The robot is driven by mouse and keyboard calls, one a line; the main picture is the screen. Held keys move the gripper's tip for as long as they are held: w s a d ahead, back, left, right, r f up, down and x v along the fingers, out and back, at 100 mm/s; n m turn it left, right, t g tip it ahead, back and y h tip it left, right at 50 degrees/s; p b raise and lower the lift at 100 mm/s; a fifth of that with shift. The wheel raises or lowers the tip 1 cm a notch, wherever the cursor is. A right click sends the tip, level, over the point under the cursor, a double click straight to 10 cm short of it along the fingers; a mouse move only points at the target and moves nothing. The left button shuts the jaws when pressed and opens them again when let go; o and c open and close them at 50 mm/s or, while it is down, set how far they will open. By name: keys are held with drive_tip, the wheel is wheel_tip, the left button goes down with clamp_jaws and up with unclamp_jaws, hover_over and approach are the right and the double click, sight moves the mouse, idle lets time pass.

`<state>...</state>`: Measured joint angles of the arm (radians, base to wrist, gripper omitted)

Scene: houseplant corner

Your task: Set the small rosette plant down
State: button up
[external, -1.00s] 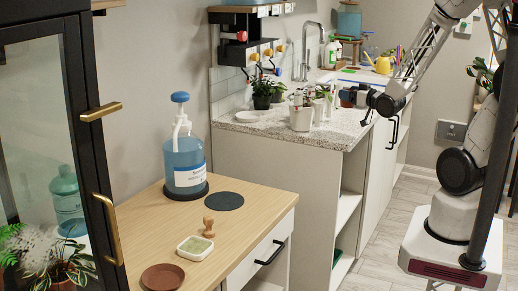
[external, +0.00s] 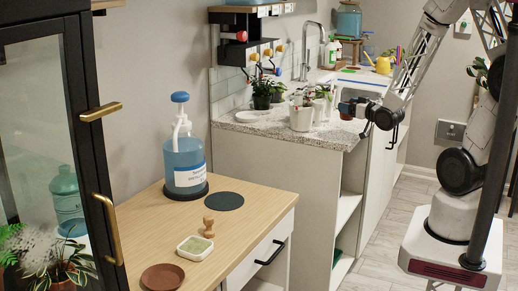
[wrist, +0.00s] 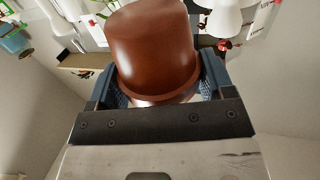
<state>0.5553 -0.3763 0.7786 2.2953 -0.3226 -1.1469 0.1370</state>
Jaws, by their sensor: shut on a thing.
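My gripper (wrist: 160,90) is shut on a reddish-brown pot (wrist: 155,48), with a dark blue finger on each side of it. The pot fills the upper middle of the wrist view, and its foliage cannot be made out there, so I cannot confirm the rosette plant. In the external view my gripper (external: 366,122) is at the right end of the speckled counter (external: 262,126), near its edge. The held pot is too small there to tell whether it touches the counter.
White pots (external: 301,118) and leafy plants (external: 262,94) stand on the counter. On the lower wooden top (external: 180,229) are a blue pump bottle (external: 184,164), a dark round mat (external: 224,201), a wooden stamp (external: 208,228), a small dish (external: 195,247) and an empty brown saucer (external: 162,277).

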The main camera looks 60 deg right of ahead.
sight(352, 119)
drive_tip(key=shift+f, duration=2.3)
drive_tip(key=shift+f, duration=0.2)
drive_tip(key=o, duration=0.9)
drive_tip(key=shift+o, duration=0.2)
drive_tip(key=shift+v, duration=3.9)
drive_tip(key=shift+a, duration=0.1)
drive_tip(key=shift+w+r, duration=0.15)
